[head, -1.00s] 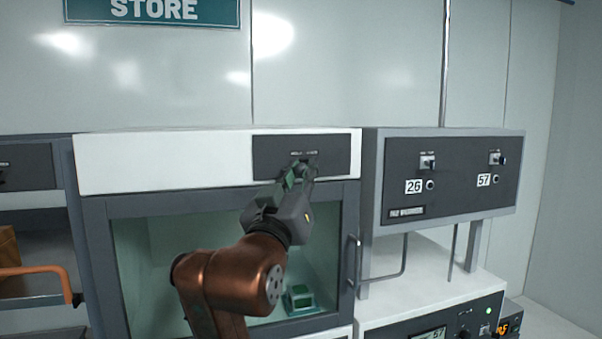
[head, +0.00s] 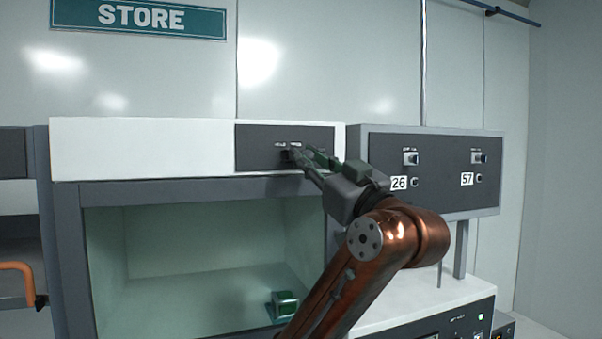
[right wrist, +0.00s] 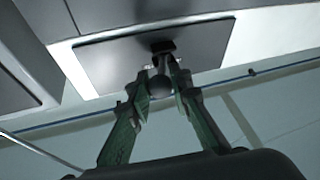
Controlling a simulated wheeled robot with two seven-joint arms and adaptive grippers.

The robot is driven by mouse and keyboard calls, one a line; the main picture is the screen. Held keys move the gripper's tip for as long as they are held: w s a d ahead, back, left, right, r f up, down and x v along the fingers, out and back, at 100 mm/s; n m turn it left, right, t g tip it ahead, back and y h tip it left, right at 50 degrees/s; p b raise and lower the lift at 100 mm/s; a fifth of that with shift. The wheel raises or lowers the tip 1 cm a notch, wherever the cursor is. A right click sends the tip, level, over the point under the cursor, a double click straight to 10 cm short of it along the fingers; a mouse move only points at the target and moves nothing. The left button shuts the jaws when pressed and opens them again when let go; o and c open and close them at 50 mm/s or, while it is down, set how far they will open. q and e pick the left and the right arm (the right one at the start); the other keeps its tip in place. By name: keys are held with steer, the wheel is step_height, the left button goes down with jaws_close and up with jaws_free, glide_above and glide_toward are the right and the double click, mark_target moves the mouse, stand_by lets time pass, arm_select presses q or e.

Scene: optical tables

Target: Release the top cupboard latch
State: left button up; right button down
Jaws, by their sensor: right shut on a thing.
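The cupboard (head: 75,195) is a grey-framed, glass-fronted box under a white top band. The latch (head: 286,156) is a small dark knob on the dark panel (head: 255,148) at the right of that band, with small lettering above it that I cannot read. My right gripper (head: 300,158) reaches it from the right with its green-padded fingers shut on it. The right wrist view shows the fingertips (right wrist: 160,72) closed around the dark round knob (right wrist: 161,86), just in front of the panel (right wrist: 120,55). The fingers partly hide the knob. My left gripper is out of view.
A dark switch panel (head: 440,165) marked 26 and 57 stands right of the cupboard. A green block (head: 285,303) is inside the cupboard. An orange handle (head: 18,268) is at far left. The STORE sign (head: 150,18) hangs above.

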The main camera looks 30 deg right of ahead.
steer(key=shift+w+d+n+y+b, duration=0.1)
steer(key=shift+d+n+y+b, duration=0.2)
steer(key=shift+n+y+b, duration=0.45)
steer(key=shift+d+n+y+b, duration=0.25)
steer(key=shift+y+b, duration=0.1)
steer(key=shift+y, duration=0.8)
steer(key=c, duration=1.7)
jaws_free()
steer(key=shift+c, duration=0.2)
steer(key=v, duration=1.2)
steer(key=shift+r, duration=0.15)
steer(key=shift+d, duration=0.1)
